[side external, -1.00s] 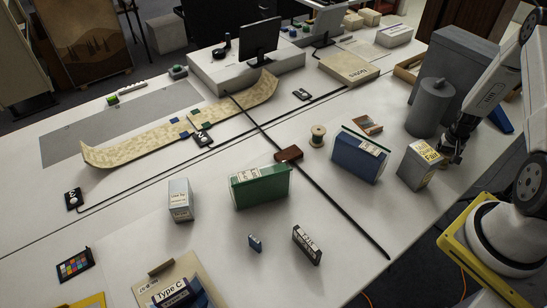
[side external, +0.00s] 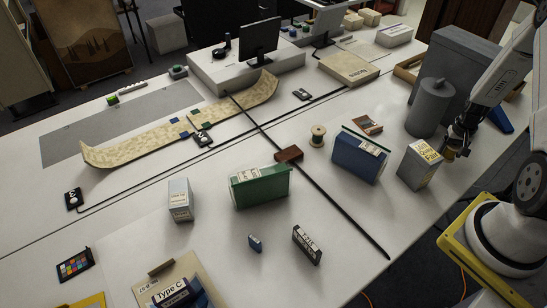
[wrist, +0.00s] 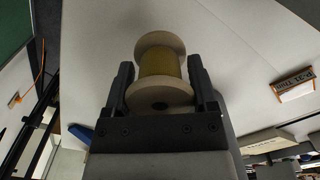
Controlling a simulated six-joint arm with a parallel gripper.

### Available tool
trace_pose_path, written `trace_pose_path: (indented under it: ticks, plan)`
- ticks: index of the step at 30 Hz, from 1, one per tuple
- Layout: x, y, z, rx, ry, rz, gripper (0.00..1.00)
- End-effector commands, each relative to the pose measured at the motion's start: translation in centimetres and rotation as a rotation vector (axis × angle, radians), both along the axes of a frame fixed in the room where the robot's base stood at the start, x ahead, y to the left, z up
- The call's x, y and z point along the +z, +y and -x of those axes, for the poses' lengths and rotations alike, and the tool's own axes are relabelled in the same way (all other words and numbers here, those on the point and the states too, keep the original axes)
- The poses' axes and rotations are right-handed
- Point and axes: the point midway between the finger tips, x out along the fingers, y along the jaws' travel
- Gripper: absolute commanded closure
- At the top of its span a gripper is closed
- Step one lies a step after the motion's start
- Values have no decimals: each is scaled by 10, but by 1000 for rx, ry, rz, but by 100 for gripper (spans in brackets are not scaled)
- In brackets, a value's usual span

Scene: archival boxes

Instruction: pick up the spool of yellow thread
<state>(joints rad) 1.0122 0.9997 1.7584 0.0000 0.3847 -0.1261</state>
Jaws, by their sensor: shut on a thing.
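The spool of yellow thread (wrist: 160,64) is between the two fingers of my gripper (wrist: 161,82) in the wrist view. It has pale round flanges and a dull yellow winding, and the near flange shows a dark centre hole. My gripper is shut on it. In the side view my gripper (side external: 455,150) is at the right, just behind and right of a white-and-yellow box (side external: 420,166). Only a small yellowish bit of the spool shows there, partly hidden by the gripper.
A second, tan spool (side external: 317,136) stands mid-table. A blue box (side external: 358,158) stands left of the white-and-yellow box. A grey cylinder (side external: 430,108) and a tall grey case (side external: 462,62) are behind my gripper. The table's front right edge is close.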

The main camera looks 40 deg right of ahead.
Motion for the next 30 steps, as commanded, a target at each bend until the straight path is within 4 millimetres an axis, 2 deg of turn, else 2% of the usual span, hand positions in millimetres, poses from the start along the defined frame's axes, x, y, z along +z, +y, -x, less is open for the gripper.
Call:
trace_pose_path:
  ticks: [11, 21, 30]
  plan:
    - [49, 30, 28, -1, -1, 2, 84]
    - [70, 68, 63, -1, -1, 2, 84]
    - [82, 89, 82, 0, -1, 1, 84]
